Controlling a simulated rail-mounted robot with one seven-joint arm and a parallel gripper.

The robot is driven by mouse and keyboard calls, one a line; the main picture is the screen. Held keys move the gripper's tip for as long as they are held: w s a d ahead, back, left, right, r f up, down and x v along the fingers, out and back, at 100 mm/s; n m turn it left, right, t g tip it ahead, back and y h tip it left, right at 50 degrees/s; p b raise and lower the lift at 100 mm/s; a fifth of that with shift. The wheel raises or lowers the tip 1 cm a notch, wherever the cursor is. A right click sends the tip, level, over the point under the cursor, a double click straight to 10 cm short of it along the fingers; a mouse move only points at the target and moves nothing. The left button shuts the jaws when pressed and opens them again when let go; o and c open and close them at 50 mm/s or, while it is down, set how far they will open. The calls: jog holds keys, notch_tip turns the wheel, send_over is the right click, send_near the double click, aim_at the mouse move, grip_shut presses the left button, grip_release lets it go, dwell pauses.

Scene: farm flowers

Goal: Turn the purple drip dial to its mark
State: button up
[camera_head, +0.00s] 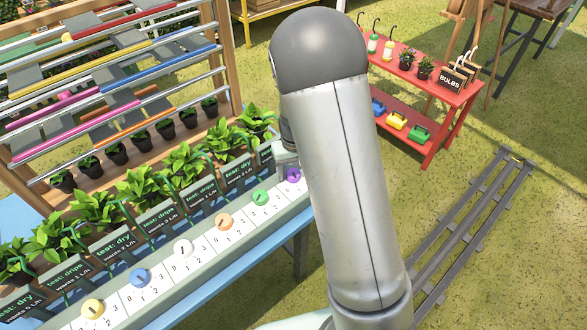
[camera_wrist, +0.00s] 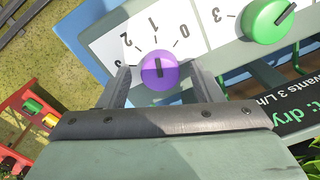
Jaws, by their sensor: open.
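The purple drip dial (camera_head: 293,175) is at the far right end of the row of dials, beside my arm. In the wrist view the purple dial (camera_wrist: 159,71) sits between the two fingers of my gripper (camera_wrist: 161,76), one on each side of it. The gripper is open, and I cannot tell whether either finger touches the dial. The dial's dark pointer line points roughly up in the picture, toward the white scale plate (camera_wrist: 150,40) with its numbers.
The green dial (camera_wrist: 267,20) is close on the right in the wrist view, with a sign (camera_wrist: 290,110) reading "wants 3 L/h". Potted plants (camera_head: 185,168) and signs line the bench behind the dials. A red shelf (camera_head: 440,90) stands beyond my arm.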

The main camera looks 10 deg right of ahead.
jog(key=c, duration=1)
jog(key=shift+m, duration=0.4)
jog(key=m, duration=0.3)
jog(key=shift+m, duration=2.2)
jog(key=o, duration=1)
